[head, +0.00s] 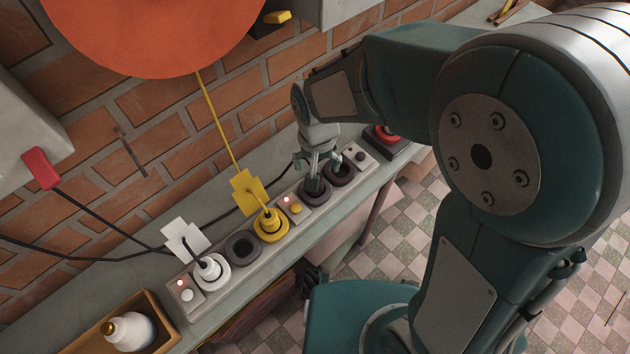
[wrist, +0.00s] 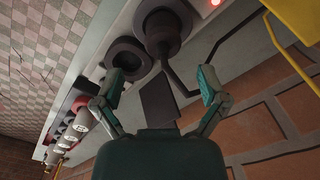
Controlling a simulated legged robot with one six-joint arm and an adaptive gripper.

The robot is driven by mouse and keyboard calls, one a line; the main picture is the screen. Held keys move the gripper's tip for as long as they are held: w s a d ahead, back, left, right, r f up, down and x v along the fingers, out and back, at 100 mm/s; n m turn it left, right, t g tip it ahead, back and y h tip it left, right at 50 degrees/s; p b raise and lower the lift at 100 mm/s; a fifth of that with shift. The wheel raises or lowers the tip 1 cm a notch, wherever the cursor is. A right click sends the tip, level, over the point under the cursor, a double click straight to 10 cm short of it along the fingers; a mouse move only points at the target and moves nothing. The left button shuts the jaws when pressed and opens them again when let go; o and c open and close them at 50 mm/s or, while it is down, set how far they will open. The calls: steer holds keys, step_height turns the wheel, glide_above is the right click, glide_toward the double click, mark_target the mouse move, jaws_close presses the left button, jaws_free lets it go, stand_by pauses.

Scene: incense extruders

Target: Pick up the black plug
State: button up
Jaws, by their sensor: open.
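The black plug (head: 314,186) sits in a dark round socket on the grey power strip (head: 217,287), to the right of the yellow plug. My gripper (head: 319,160) is over it, partly covering it. In the wrist view the black plug (wrist: 160,30) stands in its socket beyond my fingertips. My gripper (wrist: 160,84) is open there, with one finger on each side. A flat black tag (wrist: 158,100) shows between the fingers, and a black cable runs beside it. I cannot tell whether the fingers touch the tag.
The strip also holds a yellow plug (head: 268,219) with a yellow tag and a white plug (head: 208,267) with a white tag. Empty sockets (head: 242,247) lie between and to the right. A red button (head: 386,133) stands right; a wooden tray (head: 161,324) holds a white bottle. Brick wall behind.

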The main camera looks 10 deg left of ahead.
steer(key=f, duration=0.6)
steer(key=shift+s+a, duration=0.2)
steer(key=shift+s, duration=0.1)
steer(key=shift+c, duration=0.2)
steer(key=c, duration=1.2)
